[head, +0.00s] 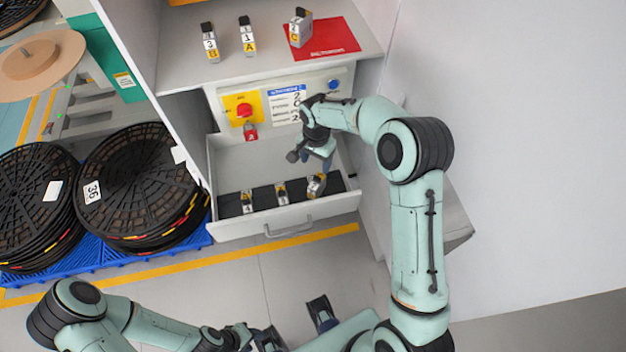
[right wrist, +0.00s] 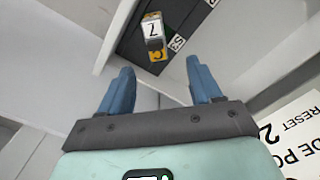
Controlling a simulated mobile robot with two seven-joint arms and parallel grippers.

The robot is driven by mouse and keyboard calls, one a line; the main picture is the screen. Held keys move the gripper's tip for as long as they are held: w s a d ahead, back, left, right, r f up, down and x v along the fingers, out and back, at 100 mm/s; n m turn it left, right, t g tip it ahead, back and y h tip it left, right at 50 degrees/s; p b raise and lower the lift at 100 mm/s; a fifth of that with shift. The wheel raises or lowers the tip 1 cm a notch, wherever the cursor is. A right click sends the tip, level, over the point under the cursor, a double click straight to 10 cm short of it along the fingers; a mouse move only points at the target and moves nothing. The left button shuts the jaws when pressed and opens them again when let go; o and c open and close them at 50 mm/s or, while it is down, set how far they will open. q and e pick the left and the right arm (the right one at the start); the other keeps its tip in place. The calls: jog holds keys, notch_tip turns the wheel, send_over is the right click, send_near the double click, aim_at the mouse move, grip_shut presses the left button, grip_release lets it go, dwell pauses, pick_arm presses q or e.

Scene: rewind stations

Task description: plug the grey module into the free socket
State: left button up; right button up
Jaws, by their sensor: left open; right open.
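Several grey modules with yellow label ends show in the head view. One (head: 301,28), marked C, leans on the red mat (head: 332,42). In the open drawer (head: 220,231), three modules stand along a black strip (head: 230,205): left (head: 247,203), middle (head: 282,194) and right (head: 316,185). The right one looks tilted; I cannot tell whether it is seated. My right gripper (head: 312,158) is open and empty just above it. The right wrist view shows this module (right wrist: 153,36) beyond the open fingers (right wrist: 160,88). My left gripper (head: 295,327) is open, low in front. I cannot make out an empty socket.
Modules marked B (head: 210,42) and A (head: 247,36) stand on the shelf (head: 270,62). Black reels (head: 130,180) stand at left. The drawer walls are close around my right gripper.

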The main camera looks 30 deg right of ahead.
jog(key=f, duration=0.6)
jog(key=shift+s, duration=0.25)
jog(key=shift+s+f, duration=0.15)
jog(key=shift+f, duration=2.7)
grip_shut()
pick_arm(q)
jog(key=shift+s+r, duration=0.1)
jog(key=shift+r, duration=0.05)
pick_arm(e)
jog(key=shift+r, duration=0.1)
notch_tip(320, 180, up, 19)
jog(key=n+b, duration=0.3)
jog(key=n, duration=0.5)
send_near(317, 178)
notch_tip(317, 178, down, 5)
jog(key=shift+f, duration=0.1)
pick_arm(q)
jog(key=shift+s+f, duration=0.25)
jog(key=shift+f, duration=0.4)
jog(key=shift+s+f, duration=0.2)
jog(key=shift+f, duration=0.5)
jog(key=shift+s+f, duration=0.25)
jog(key=shift+f, duration=0.4)
pick_arm(e)
jog(key=shift+f+n, duration=0.4)
jog(key=shift+n, duration=0.1)
